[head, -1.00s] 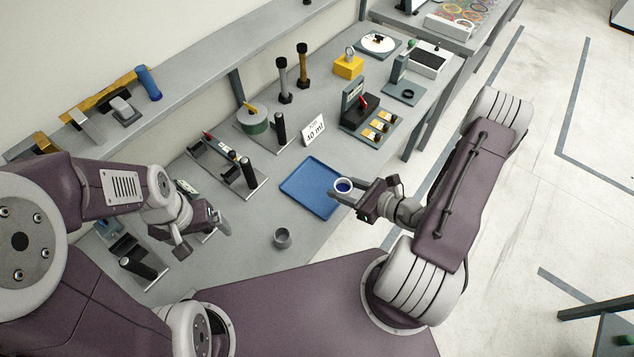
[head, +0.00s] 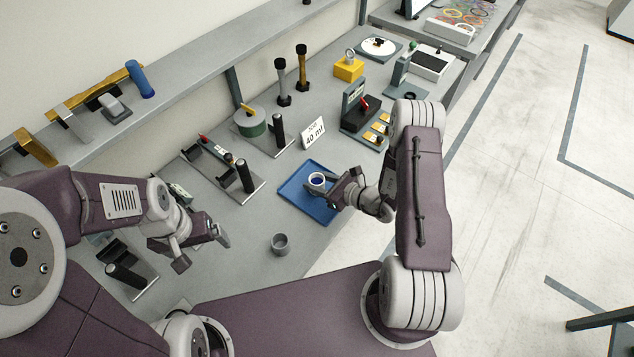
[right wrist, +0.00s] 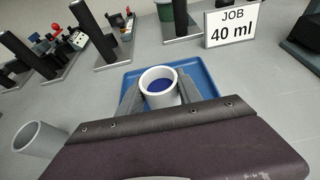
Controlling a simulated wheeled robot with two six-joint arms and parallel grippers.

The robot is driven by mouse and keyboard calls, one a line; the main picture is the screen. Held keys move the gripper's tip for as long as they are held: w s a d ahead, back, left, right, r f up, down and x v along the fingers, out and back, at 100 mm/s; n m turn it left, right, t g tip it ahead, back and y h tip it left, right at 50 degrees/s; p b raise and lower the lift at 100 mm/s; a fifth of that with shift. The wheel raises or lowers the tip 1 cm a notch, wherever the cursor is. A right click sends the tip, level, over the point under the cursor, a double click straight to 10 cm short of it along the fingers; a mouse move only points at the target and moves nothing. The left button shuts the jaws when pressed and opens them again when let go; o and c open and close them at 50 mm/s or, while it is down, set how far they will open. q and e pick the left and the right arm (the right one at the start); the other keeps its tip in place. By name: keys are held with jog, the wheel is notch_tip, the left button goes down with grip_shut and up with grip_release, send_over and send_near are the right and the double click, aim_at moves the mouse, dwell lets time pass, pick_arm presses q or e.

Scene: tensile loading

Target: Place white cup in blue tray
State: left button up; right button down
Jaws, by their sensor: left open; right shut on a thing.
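The white cup (head: 317,180) holds a dark blue content. My right gripper (head: 332,186) is shut on it, and the cup is upright over the blue tray (head: 296,195). In the right wrist view the white cup (right wrist: 160,88) sits between the two fingers, with the blue tray (right wrist: 207,82) around and behind it. I cannot tell whether the cup's base touches the tray. My left gripper (head: 222,238) is open and empty over the left part of the bench.
A grey cup (head: 280,243) stands on the bench in front of the tray. A sign reading "JOB 40 ml" (head: 313,131) stands behind the tray. A rack with black posts (head: 225,170) is left of it. Bench around the grey cup is clear.

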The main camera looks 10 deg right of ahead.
jog(key=shift+d+f, duration=0.1)
jog(key=shift+f, duration=0.45)
jog(key=shift+f, duration=0.2)
jog(key=c, duration=0.8)
grip_release()
jog(key=shift+r, duration=0.15)
